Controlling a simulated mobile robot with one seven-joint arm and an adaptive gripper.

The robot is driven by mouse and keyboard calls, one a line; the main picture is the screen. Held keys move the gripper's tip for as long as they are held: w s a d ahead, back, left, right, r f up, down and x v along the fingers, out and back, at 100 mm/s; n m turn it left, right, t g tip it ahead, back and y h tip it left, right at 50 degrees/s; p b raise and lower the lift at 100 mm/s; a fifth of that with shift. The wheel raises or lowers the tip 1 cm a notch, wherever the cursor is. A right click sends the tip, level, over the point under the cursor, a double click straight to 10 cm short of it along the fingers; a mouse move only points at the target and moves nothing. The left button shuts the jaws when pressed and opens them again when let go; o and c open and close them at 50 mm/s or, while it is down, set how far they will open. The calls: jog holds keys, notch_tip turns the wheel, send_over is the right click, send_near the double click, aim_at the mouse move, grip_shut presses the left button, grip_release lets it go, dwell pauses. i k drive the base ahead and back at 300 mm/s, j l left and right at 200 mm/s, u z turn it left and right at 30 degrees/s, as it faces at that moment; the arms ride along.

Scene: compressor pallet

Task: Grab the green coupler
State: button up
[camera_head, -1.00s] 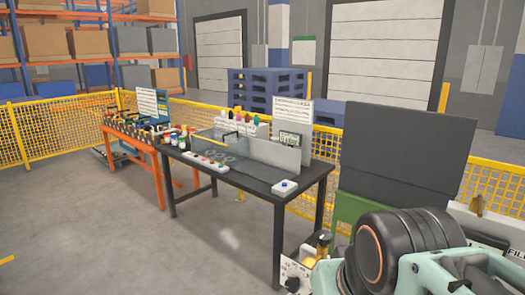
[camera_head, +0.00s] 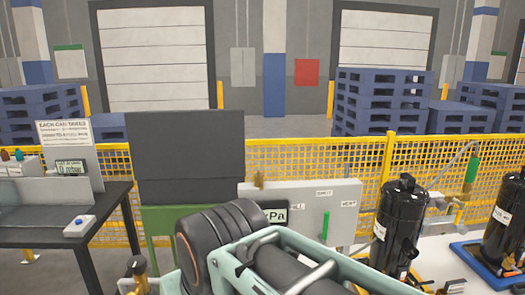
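A green cylindrical piece (camera_head: 472,168) shows at the right, upright by a grey hose or pipe and above a brass-coloured fitting. It looks like the green coupler, but it is too small to be sure. A smaller green piece (camera_head: 325,225) shows on the front of the white panel. My mint and black arm fills the lower middle of the view. My gripper's fingers do not show, so its place relative to the green pieces is hidden.
Two black compressors (camera_head: 400,228) (camera_head: 505,222) stand at the right. A white panel box (camera_head: 308,208) and a dark board (camera_head: 188,158) stand behind my arm. A black workbench (camera_head: 40,236) is at the left. A yellow mesh fence (camera_head: 345,165) runs behind.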

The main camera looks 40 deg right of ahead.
aim_at(471, 168)
jog(key=z, duration=2.65)
jog(key=i+l+u, duration=0.1)
jog(key=u, duration=0.25)
jog(key=l+u, duration=0.15)
jog(key=u, duration=0.2)
jog(key=i+l+u, duration=0.2)
jog(key=l, duration=0.15)
jog(key=l+u, duration=0.15)
jog(key=l, duration=0.25)
jog(key=i+l+u, duration=0.1)
jog(key=l, duration=0.6)
jog(key=l+u, duration=0.1)
jog(key=l, duration=0.65)
jog(key=j+u, duration=0.4)
jog(key=i+l, duration=0.05)
jog(key=l, duration=0.1)
